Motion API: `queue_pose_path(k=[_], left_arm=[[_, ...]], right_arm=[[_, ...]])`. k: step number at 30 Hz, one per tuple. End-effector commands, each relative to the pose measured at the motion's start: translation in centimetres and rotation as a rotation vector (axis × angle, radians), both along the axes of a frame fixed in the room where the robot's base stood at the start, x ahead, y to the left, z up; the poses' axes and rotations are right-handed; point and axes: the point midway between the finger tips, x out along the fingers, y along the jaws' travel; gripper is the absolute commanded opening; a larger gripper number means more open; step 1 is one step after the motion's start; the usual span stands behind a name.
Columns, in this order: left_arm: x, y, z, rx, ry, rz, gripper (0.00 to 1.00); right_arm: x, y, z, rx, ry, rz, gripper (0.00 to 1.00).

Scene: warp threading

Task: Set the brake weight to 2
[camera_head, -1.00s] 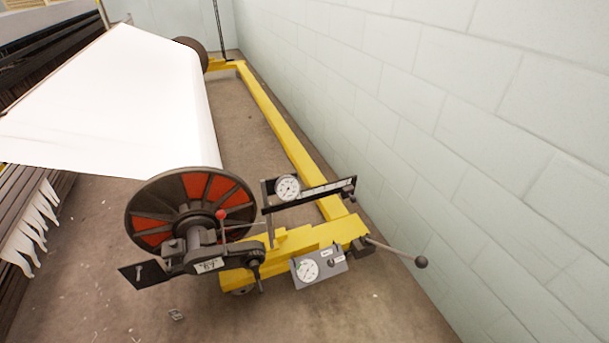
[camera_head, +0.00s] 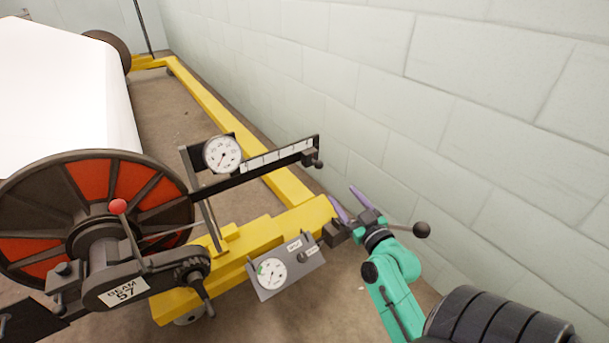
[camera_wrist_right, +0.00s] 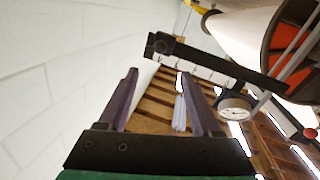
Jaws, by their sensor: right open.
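The brake weight (camera_head: 311,158) is a small dark block with a knob. It sits at the right, outer end of a black brake bar (camera_head: 240,183) with a pale marked scale (camera_head: 272,158). The scale numbers are too small to read. In the right wrist view the weight (camera_wrist_right: 160,45) is at the bar's left end, beyond my fingertips. My right gripper (camera_head: 347,199) is open and empty, below and to the right of the weight, apart from it. Its two purple fingers also show in the right wrist view (camera_wrist_right: 159,74). My left gripper is not in view.
A round dial (camera_head: 222,155) is mounted by the bar. A grey gauge box (camera_head: 286,266) and a ball-ended lever (camera_head: 421,230) are on the yellow frame (camera_head: 240,245), close to my right arm. The beam flange (camera_head: 95,210) stands left; a block wall (camera_head: 450,100) is right.

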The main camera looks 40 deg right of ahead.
Motion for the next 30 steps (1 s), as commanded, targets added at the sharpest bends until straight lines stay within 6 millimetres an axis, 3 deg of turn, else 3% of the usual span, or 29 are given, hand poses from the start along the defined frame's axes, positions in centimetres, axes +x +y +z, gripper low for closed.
queue_pose_path(k=[15,20,27,28,30], left_arm=[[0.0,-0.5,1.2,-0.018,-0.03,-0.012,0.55],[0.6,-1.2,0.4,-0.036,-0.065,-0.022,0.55],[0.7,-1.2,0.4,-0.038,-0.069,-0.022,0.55],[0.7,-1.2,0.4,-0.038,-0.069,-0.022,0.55],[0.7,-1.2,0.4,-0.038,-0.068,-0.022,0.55]], right_arm=[[11.5,-2.5,-0.1,0.004,-0.002,0.0,0.66],[13.1,-2.9,-0.1,0.003,0.0,0.001,0.66],[13.3,-2.9,0.0,0.002,0.002,0.002,0.66],[13.3,-2.9,0.0,0.002,0.002,0.002,0.58],[13.3,-2.9,0.0,0.002,0.002,0.002,0.32]])
